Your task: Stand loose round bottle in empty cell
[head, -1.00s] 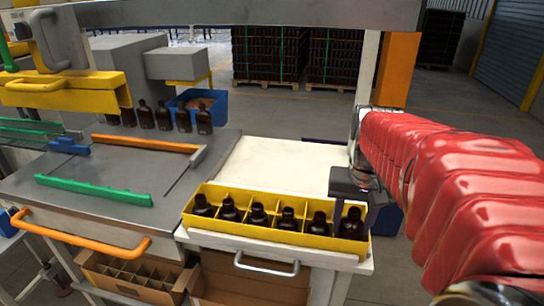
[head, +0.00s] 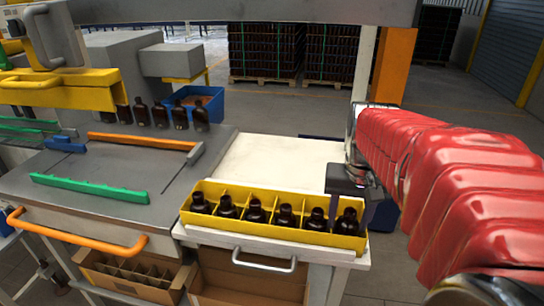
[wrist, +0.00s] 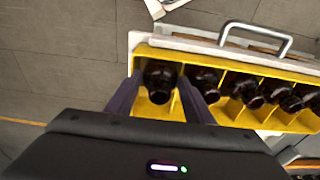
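The yellow crate (head: 270,235) sits on the white bench in the head view, with a row of dark amber bottles in its cells. The bottle in its right-end cell (head: 347,222) stands upright beneath my gripper (head: 353,202). In the wrist view this end bottle (wrist: 160,82) lies between the two fingers of my gripper (wrist: 161,92), with a visible gap on either side. The fingers look open and reach down at the crate's end. The neighbouring bottle (wrist: 204,80) is just beyond one finger. Every front cell I see holds a bottle; the bottles' bases are hidden.
More amber bottles (head: 160,115) stand in a row on the grey machine table at the left, near a blue bin (head: 195,103). The white bench top (head: 275,160) behind the crate is clear. A metal handle (head: 265,262) sticks out in front below the crate.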

